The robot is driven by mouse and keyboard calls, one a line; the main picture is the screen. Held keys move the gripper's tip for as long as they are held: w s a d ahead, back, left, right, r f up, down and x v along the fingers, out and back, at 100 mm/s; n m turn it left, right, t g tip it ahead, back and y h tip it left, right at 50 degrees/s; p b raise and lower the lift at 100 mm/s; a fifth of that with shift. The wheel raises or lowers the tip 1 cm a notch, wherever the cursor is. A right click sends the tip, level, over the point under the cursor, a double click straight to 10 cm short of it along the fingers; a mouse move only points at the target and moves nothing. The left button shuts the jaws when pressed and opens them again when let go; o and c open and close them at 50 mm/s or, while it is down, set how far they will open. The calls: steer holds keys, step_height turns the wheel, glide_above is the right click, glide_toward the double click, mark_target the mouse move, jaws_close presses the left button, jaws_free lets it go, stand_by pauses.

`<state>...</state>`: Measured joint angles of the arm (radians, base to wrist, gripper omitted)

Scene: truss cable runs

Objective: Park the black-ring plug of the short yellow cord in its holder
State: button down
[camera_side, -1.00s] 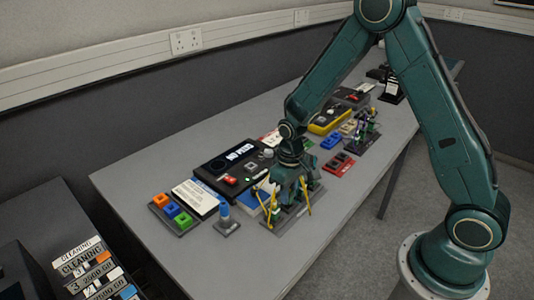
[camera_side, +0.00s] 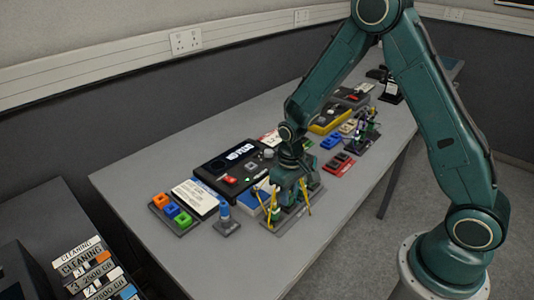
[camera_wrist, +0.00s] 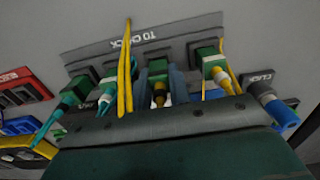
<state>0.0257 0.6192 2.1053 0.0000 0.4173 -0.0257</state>
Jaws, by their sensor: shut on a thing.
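In the wrist view, a green plug with a dark ring and yellow boot (camera_wrist: 158,97) sits between the jaws of my gripper (camera_wrist: 160,84), which are shut on it. It is at the middle of the grey board labelled "TO CHECK" (camera_wrist: 100,52). I cannot tell whether the plug is seated in a holder. A yellow cord (camera_wrist: 125,70) runs up just left of it. To its right is another green plug with a pale ring and yellow boot (camera_wrist: 215,68). In the side view, my gripper (camera_side: 287,203) is low over the board (camera_side: 272,228), hiding the held plug.
Teal-corded plugs (camera_wrist: 75,92) stand left of the held plug. In the side view, a blue-topped piece (camera_side: 225,216) and a tray of coloured blocks (camera_side: 170,212) lie left. The table's front left is clear.

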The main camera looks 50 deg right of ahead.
steer(key=shift+f, duration=0.45)
stand_by(1.1)
steer(key=c, duration=1.2)
jaws_free()
steer(key=shift+r, duration=0.2)
steer(key=shift+r, duration=2.35)
steer(key=shift+r, duration=2)
steer(key=shift+r, duration=0.1)
